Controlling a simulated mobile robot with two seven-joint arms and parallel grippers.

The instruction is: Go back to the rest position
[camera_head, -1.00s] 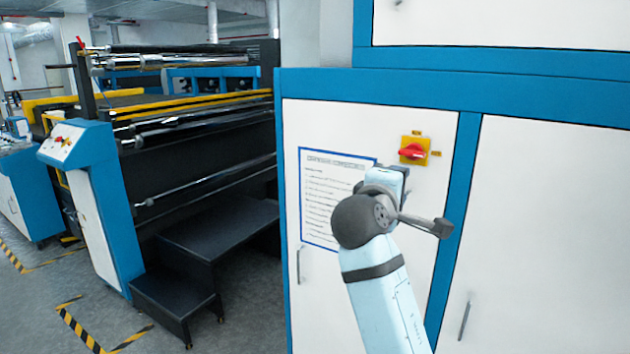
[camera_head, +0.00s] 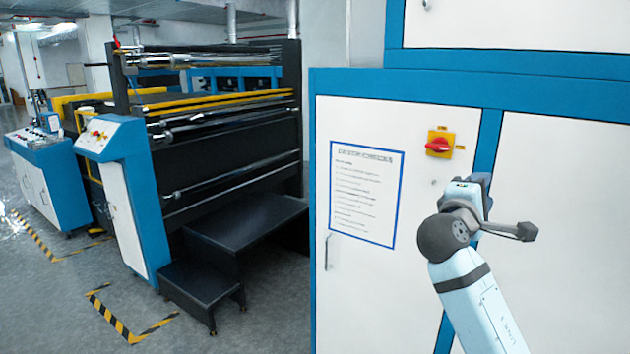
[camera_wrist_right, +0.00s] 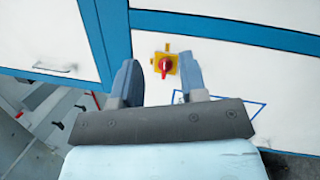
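My right arm comes in from the bottom right of the head view. Its gripper (camera_head: 478,182) is in front of the white cabinet, below and to the right of the red rotary switch (camera_head: 438,146) on its yellow plate. In the right wrist view the two fingers of the right gripper (camera_wrist_right: 160,70) stand apart with nothing held between them. The red switch (camera_wrist_right: 165,65) shows beyond the gap, apart from the fingers. My left gripper is in neither view.
The blue-framed white cabinet (camera_head: 560,200) fills the right side, with a blue-bordered sheet (camera_head: 366,195) on its door. Black steps (camera_head: 245,235) and the roller machine (camera_head: 225,150) stand left. A blue control console (camera_head: 125,195) is further left.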

